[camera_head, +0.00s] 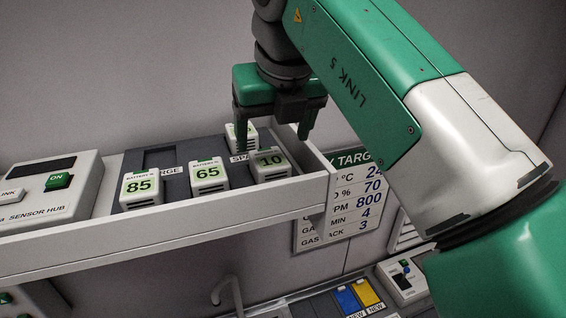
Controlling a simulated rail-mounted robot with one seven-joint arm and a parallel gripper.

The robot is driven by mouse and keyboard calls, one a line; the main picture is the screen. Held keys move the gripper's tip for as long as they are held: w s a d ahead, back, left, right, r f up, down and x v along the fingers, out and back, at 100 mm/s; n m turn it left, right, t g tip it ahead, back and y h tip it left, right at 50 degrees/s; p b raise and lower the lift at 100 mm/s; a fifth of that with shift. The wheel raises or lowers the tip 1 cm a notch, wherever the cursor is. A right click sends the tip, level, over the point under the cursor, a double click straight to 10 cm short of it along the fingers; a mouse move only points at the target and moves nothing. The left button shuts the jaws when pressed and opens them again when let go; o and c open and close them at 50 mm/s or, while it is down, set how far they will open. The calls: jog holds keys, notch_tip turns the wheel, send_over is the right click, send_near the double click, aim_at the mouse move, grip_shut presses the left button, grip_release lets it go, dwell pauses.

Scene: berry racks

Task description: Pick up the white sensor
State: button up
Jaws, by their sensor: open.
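My gripper (273,132) points down, open, over the right part of the shelf tray. Its left finger overlaps a white block (250,134) at the back, partly hidden behind it; whether they touch I cannot tell. Three other white blocks with green numbers sit in the tray: 85 (141,188), 65 (209,175) and 10 (270,162). The 85 and 65 blocks carry small battery lettering. No item is clearly marked as a single white sensor. A white sensor hub box (62,205) with a green ON button stands at the left.
The dark tray (133,162) lies in a white shelf (200,219) with a raised front lip. A target sign (345,200) hangs at the shelf's right end. Below are blue (346,300) and yellow (365,292) pieces and a white device (404,281).

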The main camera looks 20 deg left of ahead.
aim_at(270, 159)
jog(key=p+x, duration=0.1)
jog(key=x, duration=0.5)
jog(key=shift+f+p, duration=0.2)
jog(key=shift+p, duration=0.1)
jog(key=c, duration=1.1)
